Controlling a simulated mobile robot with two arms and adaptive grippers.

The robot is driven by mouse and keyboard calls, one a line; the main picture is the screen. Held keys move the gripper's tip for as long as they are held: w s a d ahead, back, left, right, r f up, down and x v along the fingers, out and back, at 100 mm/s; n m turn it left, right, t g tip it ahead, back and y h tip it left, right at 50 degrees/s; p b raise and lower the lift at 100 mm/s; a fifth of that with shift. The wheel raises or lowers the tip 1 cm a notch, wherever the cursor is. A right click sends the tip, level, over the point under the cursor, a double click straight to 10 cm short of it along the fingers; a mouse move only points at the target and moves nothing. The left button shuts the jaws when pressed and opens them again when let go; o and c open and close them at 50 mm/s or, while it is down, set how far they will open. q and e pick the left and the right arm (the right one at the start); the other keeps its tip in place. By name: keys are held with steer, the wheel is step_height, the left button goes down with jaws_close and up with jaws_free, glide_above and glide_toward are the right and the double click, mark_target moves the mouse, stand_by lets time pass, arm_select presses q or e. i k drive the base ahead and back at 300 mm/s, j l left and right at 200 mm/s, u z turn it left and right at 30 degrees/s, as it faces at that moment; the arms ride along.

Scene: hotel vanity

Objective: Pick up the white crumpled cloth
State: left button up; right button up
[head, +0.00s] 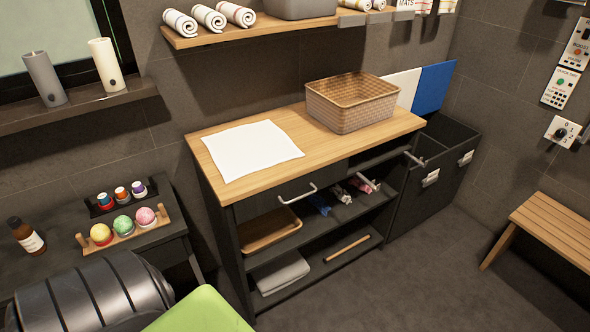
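A white cloth (250,148) lies spread on the left part of the wooden countertop (330,152). It looks mostly flat, with slightly uneven edges, rather than crumpled. Nothing covers it. Neither my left gripper nor my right gripper shows in the head view, so their positions relative to the cloth cannot be seen.
A woven basket (350,103) stands right of the cloth, with bare wood between. A shelf (265,28) with rolled towels hangs above. Below are a drawer handle (297,194) and open shelves holding a grey folded towel (282,273). A wooden bench (555,229) stands right.

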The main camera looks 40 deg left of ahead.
mark_target(342, 194)
steer(key=u, duration=1)
steer(key=i+l, duration=0.2)
steer(key=i, duration=0.3)
steer(key=i+l+u, duration=0.25)
steer(key=i+u, duration=0.2)
steer(key=i+l+u, duration=0.3)
steer(key=u, duration=0.55)
